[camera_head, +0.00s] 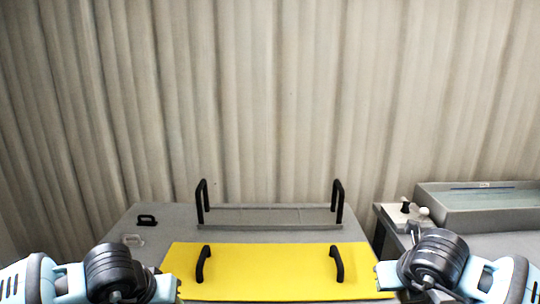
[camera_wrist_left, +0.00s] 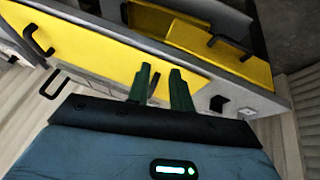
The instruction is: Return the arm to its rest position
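My left arm (camera_head: 110,275) is at the bottom left of the head view and my right arm (camera_head: 440,262) is at the bottom right. Neither gripper's fingers show there. In the left wrist view my left gripper (camera_wrist_left: 160,78) has two dark green fingers, apart, with nothing visibly held between them. Behind them are a yellow panel (camera_wrist_left: 110,45) and grey bench surfaces. My right gripper is out of sight.
A yellow panel (camera_head: 268,272) with two black handles lies on the grey bench. Behind it stands a grey rack (camera_head: 268,218) with two upright black handles. A grey tank (camera_head: 480,213) and a small fixture (camera_head: 405,212) stand at the right. A curtain closes the back.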

